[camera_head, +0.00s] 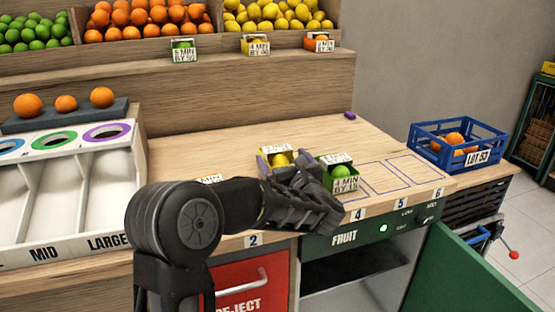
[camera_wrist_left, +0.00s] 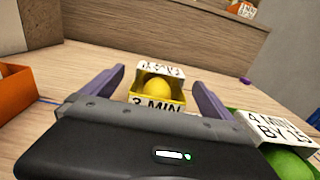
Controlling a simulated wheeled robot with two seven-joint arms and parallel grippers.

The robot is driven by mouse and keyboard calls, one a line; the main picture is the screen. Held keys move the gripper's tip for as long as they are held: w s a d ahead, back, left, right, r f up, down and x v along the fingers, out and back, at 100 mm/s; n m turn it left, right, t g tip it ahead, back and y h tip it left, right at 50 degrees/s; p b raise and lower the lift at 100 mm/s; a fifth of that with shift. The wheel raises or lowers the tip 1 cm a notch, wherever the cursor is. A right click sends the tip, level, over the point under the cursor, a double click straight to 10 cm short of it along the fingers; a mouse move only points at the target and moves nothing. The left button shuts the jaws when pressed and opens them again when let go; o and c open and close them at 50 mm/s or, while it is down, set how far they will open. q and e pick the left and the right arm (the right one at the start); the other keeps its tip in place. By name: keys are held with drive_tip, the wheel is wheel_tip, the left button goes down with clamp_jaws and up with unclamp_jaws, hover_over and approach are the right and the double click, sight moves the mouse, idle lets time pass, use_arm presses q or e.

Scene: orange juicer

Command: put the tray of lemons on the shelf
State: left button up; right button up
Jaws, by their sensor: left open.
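The small yellow tray of lemons (camera_head: 272,157) stands on the wooden counter, with a white "3 MIN" label readable in the left wrist view (camera_wrist_left: 157,104). A yellow lemon (camera_wrist_left: 158,87) shows inside it. My left gripper (camera_head: 286,160) is open, with one purple-grey finger on each side of the tray; the fingers look apart from it in the left wrist view (camera_wrist_left: 163,82). The gripper body hides the tray's near lower part in the head view. The wooden shelf (camera_head: 220,64) is a raised ledge behind the counter. My right gripper is not in view.
A green tray with a lime (camera_head: 341,178) stands close to the right of my left gripper. An orange tray (camera_wrist_left: 14,88) is at the left. Small trays with green (camera_head: 183,49), yellow (camera_head: 255,44) and orange (camera_head: 319,41) contents sit on the shelf. A blue crate (camera_head: 457,143) is at right.

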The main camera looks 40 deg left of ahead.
sight(279, 149)
use_arm(q)
drive_tip(key=x, duration=0.3)
drive_tip(key=shift+w+a, duration=0.25)
drive_tip(key=shift+a, duration=0.05)
drive_tip(key=shift+c, duration=0.2)
drive_tip(key=c, duration=1.8)
wheel_tip(279, 149, up, 10)
drive_tip(key=shift+r+p, duration=0.1)
drive_tip(key=shift+p, duration=0.5)
